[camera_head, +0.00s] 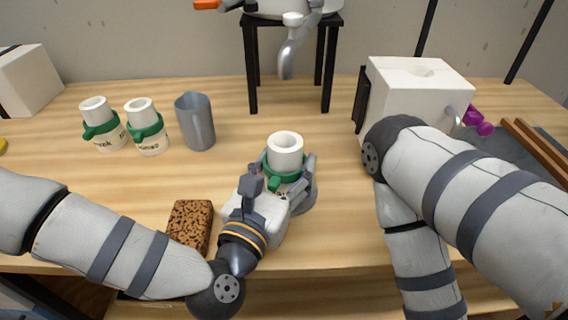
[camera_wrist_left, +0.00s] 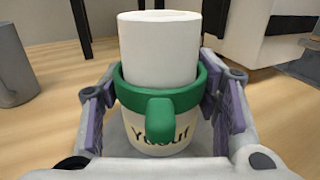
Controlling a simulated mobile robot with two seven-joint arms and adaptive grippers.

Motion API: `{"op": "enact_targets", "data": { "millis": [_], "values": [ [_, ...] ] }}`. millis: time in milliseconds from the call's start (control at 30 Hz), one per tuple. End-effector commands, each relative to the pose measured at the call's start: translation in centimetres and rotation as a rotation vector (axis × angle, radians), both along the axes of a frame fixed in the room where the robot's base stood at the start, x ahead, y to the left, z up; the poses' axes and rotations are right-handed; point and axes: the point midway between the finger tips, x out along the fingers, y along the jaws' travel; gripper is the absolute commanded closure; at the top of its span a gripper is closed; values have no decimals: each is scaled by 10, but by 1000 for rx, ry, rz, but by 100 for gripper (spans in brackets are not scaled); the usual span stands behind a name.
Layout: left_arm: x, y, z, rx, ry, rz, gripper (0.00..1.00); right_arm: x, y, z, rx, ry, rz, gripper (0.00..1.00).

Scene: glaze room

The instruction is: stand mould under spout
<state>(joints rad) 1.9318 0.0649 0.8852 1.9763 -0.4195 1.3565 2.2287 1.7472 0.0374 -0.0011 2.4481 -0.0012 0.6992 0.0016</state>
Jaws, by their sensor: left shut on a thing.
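A white cylindrical mould (camera_head: 285,150) with a green band and handle stands upright in my left gripper (camera_head: 286,184), in front of the black stand. In the left wrist view the mould (camera_wrist_left: 158,50) shows lettering that looks like "Yusuf" below its band, between the purple finger pads of my left gripper (camera_wrist_left: 155,105). The gripper is shut on it. The grey spout (camera_head: 290,52) hangs from a vessel on the black stand (camera_head: 252,62), behind the mould and above the table. My right arm shows at the right; its gripper is not in view.
Two similar green-banded moulds (camera_head: 100,128) (camera_head: 146,130) and a grey jug (camera_head: 196,122) stand at left. A brown speckled sponge (camera_head: 190,224) lies near the front edge. A white block (camera_head: 415,90) stands at right. Bare table lies between mould and stand.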

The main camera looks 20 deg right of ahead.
Motion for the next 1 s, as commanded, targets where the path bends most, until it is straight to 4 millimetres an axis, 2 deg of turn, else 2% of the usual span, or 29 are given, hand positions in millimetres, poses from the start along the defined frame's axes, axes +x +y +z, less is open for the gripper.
{"op": "enact_targets", "data": {
  "millis": [133, 300, 333, 400, 667, 767, 867, 1000],
  "values": [
    [0, 0, 4, -2, -6, 0, 88, 1, 0, 1, 0, -3, 0, 61],
    [0, 0, -2, -3, -2, 0, 88, -3, 0, -3, 0, 9, 1, 61],
    [0, 0, -2, 0, -2, 0, 37, -2, 0, -2, 1, 7, 1, 61],
    [0, 0, -1, 0, -2, 0, 24, -2, 0, -2, 1, 6, 1, 61],
    [0, 0, -1, -1, -3, 0, 24, -2, 0, -2, 0, 5, 1, 61],
    [0, 0, 6, 0, -8, 0, 24, 2, 0, 2, 0, -7, 1, 61],
    [-11, 9, 3, -1, -1, -2, 24, 1, 0, 1, 0, -5, 0, 61],
    [-38, 31, 1, -1, 3, -1, 24, 1, 0, 1, 0, -2, 0, 61]
  ]
}}
